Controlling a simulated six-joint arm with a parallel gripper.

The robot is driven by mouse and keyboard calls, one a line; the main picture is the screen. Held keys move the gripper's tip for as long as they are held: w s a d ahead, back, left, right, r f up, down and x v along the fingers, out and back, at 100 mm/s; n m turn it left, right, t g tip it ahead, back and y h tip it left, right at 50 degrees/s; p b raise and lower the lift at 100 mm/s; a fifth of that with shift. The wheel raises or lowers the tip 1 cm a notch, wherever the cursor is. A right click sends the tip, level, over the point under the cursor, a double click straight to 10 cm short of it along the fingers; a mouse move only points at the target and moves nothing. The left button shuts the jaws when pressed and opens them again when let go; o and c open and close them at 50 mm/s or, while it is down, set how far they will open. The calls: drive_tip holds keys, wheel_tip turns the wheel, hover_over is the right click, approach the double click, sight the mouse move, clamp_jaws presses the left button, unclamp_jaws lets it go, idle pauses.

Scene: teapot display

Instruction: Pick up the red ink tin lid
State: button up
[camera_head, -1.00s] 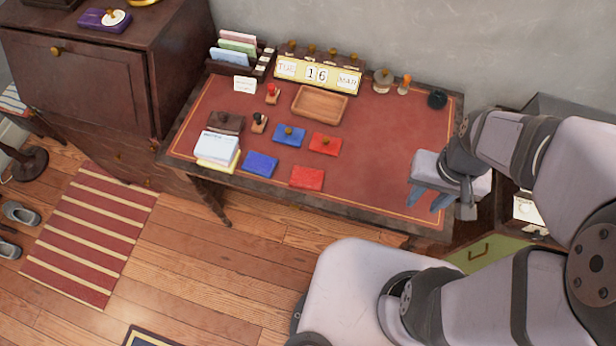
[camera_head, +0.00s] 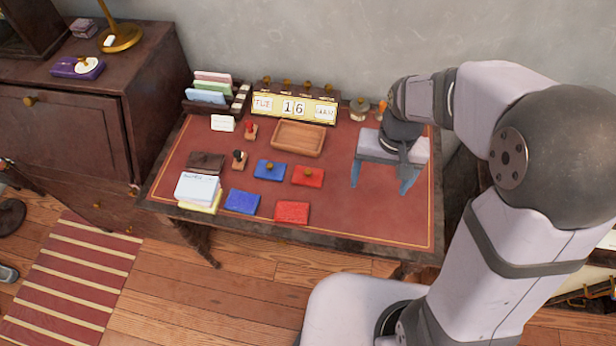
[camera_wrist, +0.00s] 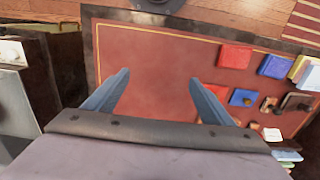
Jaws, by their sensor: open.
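The red ink tin lid (camera_head: 307,176) is a flat red square with a small brass knob, lying on the desk's red top. It also shows in the wrist view (camera_wrist: 217,92), right of my fingers. A plain red square, seemingly the red ink tin (camera_head: 292,211), lies in front of it. My gripper (camera_head: 381,182) is open and empty above the right part of the desk, right of the lid. Its two blue fingers also show in the wrist view (camera_wrist: 159,78), spread over bare desk top.
A knobbed blue lid (camera_head: 270,169) lies just left of the red lid, with a plain blue square (camera_head: 242,201) in front. A wooden tray (camera_head: 298,138) and a calendar (camera_head: 295,106) stand behind. Stamps and notepads are further left. The desk's front right is clear.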

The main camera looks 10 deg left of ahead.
drive_tip(key=w+a+f+b, duration=0.1)
drive_tip(key=w+a+f, duration=0.2)
drive_tip(key=w+a, duration=0.35)
drive_tip(key=b, duration=0.1)
hover_over(307, 173)
drive_tip(key=f, duration=0.4)
drive_tip(key=shift+s+a+f, duration=0.15)
drive_tip(key=shift+s, duration=0.15)
drive_tip(key=shift+d+f+p, duration=0.2)
drive_tip(key=shift+f+p, duration=0.5)
drive_tip(key=shift+f, duration=1)
drive_tip(key=shift+w+f+p, duration=0.15)
drive_tip(key=shift+f+p, duration=0.15)
drive_tip(key=shift+f, duration=0.65)
drive_tip(key=shift+w+f+p, duration=0.1)
drive_tip(key=shift+f+p, duration=0.15)
drive_tip(key=shift+f, duration=0.7)
drive_tip(key=c, duration=0.8)
